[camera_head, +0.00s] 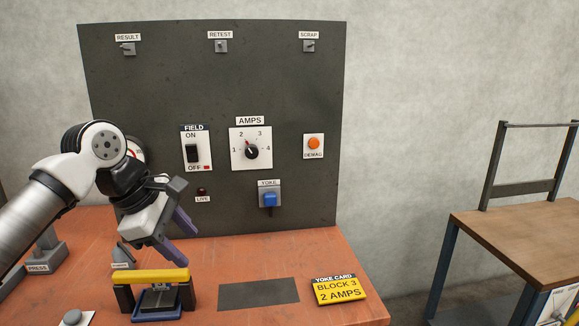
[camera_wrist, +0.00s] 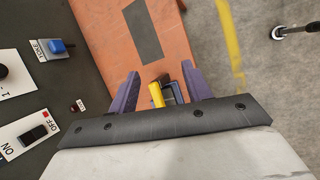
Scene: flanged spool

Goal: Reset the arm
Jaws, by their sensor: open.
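My gripper (camera_head: 178,238) is on the left in the head view, raised above the orange bench and in front of the dark panel. Its purple fingers are apart and nothing is between them; they also show in the wrist view (camera_wrist: 160,92). Below it on the bench stands a block with a yellow bar (camera_head: 150,275) on black supports, with a blue tray (camera_head: 158,312) beneath. The yellow bar (camera_wrist: 156,95) shows between the fingers in the wrist view, farther off than the fingertips.
The panel (camera_head: 215,100) carries the FIELD switch (camera_head: 192,153), AMPS dial (camera_head: 252,152), orange button (camera_head: 314,143) and blue YOKE plug (camera_head: 269,199). A yellow card (camera_head: 339,290) reads BLOCK 3, 2 AMPS. A dark mat (camera_head: 258,293) lies bare. A wooden table (camera_head: 520,228) stands right.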

